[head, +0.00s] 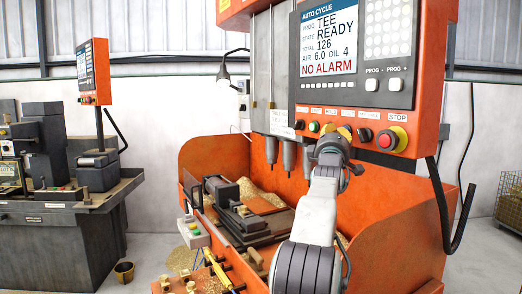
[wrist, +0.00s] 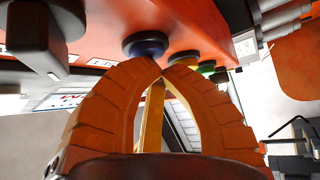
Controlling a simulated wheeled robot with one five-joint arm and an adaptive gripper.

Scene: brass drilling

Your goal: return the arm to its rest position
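In the head view my arm (head: 315,210) reaches up from the bottom, and the gripper end (head: 334,148) is just below the button row. The fingertips are hard to make out there.
The orange control panel (head: 432,75) has a screen (head: 328,40) reading READY and NO ALARM, and a red stop button (head: 387,139). Drill spindles (head: 288,155) hang left of my gripper, above an orange tray (head: 215,152) with brass chips and a fixture (head: 245,222). Another machine (head: 60,230) stands left.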

